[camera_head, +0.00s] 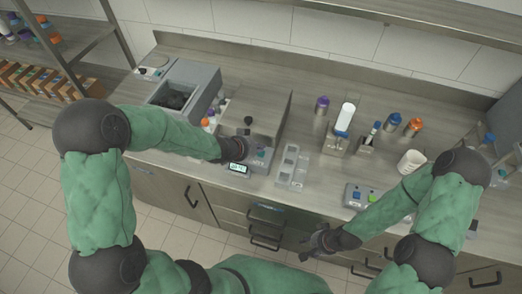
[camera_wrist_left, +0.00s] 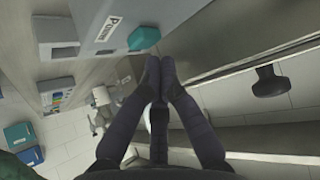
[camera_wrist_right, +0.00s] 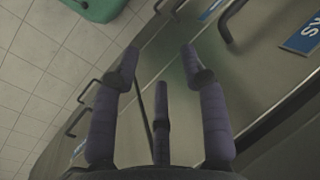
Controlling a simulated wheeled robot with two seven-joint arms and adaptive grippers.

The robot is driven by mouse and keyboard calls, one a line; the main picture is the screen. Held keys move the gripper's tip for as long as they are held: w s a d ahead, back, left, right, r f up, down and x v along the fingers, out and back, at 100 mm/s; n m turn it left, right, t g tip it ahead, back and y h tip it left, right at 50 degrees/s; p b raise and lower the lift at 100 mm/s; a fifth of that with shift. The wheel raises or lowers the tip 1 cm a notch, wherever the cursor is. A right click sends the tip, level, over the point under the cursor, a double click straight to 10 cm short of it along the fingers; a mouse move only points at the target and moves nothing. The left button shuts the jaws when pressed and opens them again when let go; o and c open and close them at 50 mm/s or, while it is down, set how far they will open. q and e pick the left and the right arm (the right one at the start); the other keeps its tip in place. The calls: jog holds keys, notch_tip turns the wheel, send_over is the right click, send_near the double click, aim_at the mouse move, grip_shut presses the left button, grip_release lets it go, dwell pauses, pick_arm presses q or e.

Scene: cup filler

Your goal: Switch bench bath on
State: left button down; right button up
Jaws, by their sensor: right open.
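A grey bench unit with a flat steel lid (camera_head: 265,105) and a lit display (camera_head: 238,169) stands on the counter, left of centre; I take it for the bench bath. The left wrist view shows a label reading "Power" (camera_wrist_left: 109,29) and a teal switch (camera_wrist_left: 144,38) on a grey face. My left gripper (camera_head: 236,150) is at the unit's front; its fingertips (camera_wrist_left: 160,66) are together, empty, just below the switch. I cannot tell if they touch it. My right gripper (camera_head: 318,243) is open and empty, low before the drawers; it shows in its wrist view (camera_wrist_right: 158,60).
A grey open-topped basin (camera_head: 188,85) stands behind left. A grey rack (camera_head: 291,167), a panel with coloured buttons (camera_head: 361,195), a white cup (camera_head: 411,161) and several capped bottles (camera_head: 392,121) stand to the right. Drawer handles (camera_head: 265,228) stick out below the counter.

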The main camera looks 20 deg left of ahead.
aim_at(259, 153)
pick_arm(q)
notch_tip(259, 153, up, 6)
jog(key=p, duration=0.6)
jog(key=shift+f, duration=0.1)
dwell(0.3)
